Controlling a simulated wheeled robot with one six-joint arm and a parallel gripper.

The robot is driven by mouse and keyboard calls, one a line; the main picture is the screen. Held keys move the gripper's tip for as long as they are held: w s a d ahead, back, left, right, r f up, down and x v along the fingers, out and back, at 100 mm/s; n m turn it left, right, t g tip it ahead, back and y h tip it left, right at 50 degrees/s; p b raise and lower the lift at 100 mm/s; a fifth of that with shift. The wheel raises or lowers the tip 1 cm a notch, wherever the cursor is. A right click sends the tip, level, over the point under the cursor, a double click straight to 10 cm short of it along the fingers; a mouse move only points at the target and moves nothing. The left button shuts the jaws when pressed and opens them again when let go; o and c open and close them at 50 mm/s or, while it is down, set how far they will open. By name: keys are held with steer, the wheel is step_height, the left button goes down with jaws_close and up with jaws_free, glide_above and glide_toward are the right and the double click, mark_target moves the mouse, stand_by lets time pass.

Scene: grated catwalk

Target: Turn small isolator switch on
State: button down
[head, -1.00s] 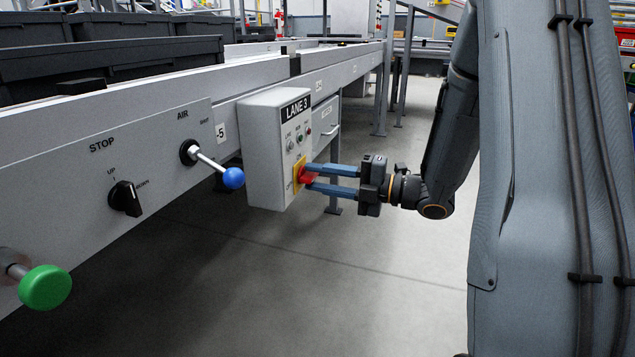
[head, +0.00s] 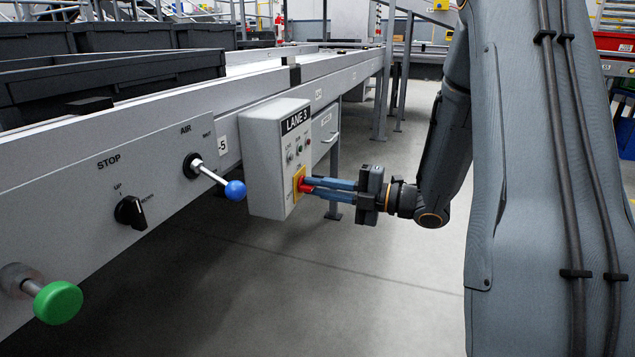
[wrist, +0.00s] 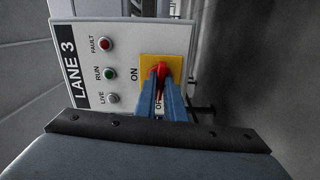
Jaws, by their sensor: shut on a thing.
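The small isolator switch is a red handle (wrist: 161,71) on a yellow plate (wrist: 176,62), low on the front of a pale box marked LANE 3 (head: 266,160). ON and a partly covered OFF are printed by the plate in the wrist view. In the head view the red handle (head: 305,185) shows at the fingertips. My gripper (head: 312,185) is shut on the handle, its two blue fingers reaching in from the right. The fingers (wrist: 161,95) hide part of the plate and lettering in the wrist view. The handle's exact angle is hard to tell.
FAULT, RUN and LIVE lamps (wrist: 109,73) sit beside the switch. A blue-knobbed lever (head: 235,190), a black rotary knob (head: 131,212) and a green push knob (head: 58,302) project from the conveyor side. Black crates (head: 120,75) stand above. The grey floor (head: 340,280) is clear.

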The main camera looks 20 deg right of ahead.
steer(key=shift+d+m+p, duration=0.1)
steer(key=shift+m+p, duration=8.2)
steer(key=shift+p, duration=1.95)
steer(key=c, duration=1.8)
jaws_free()
steer(key=shift+c, duration=0.2)
